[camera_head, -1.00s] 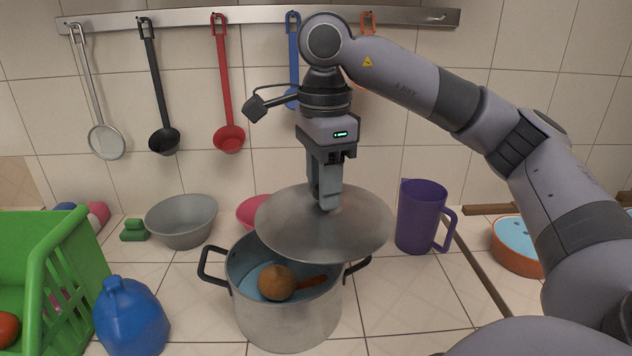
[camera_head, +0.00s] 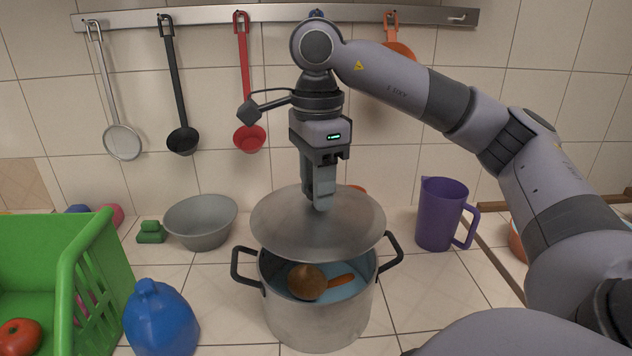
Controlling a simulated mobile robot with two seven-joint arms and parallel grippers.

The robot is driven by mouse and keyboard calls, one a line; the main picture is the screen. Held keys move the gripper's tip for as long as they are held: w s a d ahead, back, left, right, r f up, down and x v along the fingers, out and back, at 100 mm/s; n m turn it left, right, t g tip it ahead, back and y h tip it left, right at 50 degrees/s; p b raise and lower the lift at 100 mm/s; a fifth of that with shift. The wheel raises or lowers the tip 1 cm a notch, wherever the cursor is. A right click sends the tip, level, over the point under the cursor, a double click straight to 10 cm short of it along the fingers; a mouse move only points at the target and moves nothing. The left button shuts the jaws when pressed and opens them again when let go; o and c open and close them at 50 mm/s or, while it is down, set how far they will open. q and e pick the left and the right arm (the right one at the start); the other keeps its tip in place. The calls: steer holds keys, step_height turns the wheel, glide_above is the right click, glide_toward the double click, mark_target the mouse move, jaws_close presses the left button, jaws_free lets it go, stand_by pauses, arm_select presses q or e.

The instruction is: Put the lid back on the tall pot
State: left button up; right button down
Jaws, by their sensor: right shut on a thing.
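The tall pot (camera_head: 318,318) is a steel pot with two dark side handles, standing on the tiled counter. Its mouth is partly open to view and shows a round brown thing (camera_head: 307,282) and an orange piece (camera_head: 341,281) inside on a light blue bottom. The round steel lid (camera_head: 285,225) is in the air above the pot's far half, apart from the rim. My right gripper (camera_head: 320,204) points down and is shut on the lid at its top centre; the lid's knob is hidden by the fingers. My left gripper is not in view.
A green crate (camera_head: 65,290) with a tomato (camera_head: 20,337) and a blue jug (camera_head: 160,318) stand left of the pot. A grey bowl (camera_head: 200,222) is behind left, a purple pitcher (camera_head: 442,213) behind right. Ladles hang from a wall rail (camera_head: 350,15).

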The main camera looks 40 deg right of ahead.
mark_target(317, 215)
steer(key=shift+f+b, duration=1.9)
steer(key=shift+f, duration=0.75)
steer(key=shift+f, duration=0.15)
steer(key=shift+c, duration=0.8)
jaws_free()
steer(key=shift+r+p, duration=2)
steer(key=shift+r, duration=0.35)
steer(key=shift+r+p, duration=1.2)
steer(key=shift+p, duration=0.1)
